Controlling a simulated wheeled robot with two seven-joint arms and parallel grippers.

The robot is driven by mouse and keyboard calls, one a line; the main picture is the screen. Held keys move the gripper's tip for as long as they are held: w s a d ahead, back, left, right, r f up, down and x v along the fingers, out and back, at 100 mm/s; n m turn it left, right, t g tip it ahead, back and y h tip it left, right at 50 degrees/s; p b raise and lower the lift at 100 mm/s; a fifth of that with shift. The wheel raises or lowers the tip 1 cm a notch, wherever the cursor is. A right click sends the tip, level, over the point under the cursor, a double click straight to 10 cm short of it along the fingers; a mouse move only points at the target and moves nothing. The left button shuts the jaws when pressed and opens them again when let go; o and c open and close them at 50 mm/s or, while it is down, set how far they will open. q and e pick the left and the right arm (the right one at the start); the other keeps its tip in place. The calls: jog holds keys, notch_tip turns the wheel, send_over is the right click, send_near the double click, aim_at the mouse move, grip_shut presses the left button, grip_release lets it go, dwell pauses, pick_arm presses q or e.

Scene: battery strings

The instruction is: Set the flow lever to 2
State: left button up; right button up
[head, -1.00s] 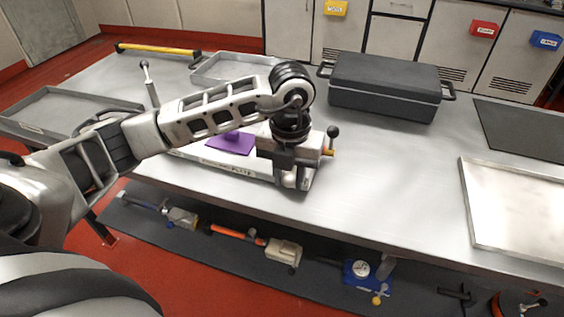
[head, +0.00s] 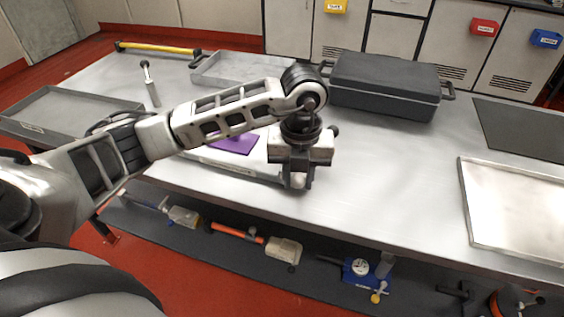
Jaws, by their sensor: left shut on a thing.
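My left gripper (head: 299,182) points down at the right end of a pale, low panel (head: 240,169) on the table. It is shut on a pale rounded thing between its fingertips, which I take to be the flow lever's handle. The gripper hides most of the lever and any scale, so the setting cannot be read. A dark round knob (head: 333,131) shows just behind the gripper's right side. A purple piece (head: 236,144) sits on the panel, partly behind my left arm. My right gripper is not in view.
A black case (head: 385,85) stands behind the gripper. A metal tray (head: 515,205) lies at the right. The table between is clear. Tools lie on the lower shelf.

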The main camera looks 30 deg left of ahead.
pick_arm(q)
jog(key=o, duration=0.9)
notch_tip(320, 180, up, 7)
jog(key=p, duration=0.5)
jog(key=shift+r, duration=0.1)
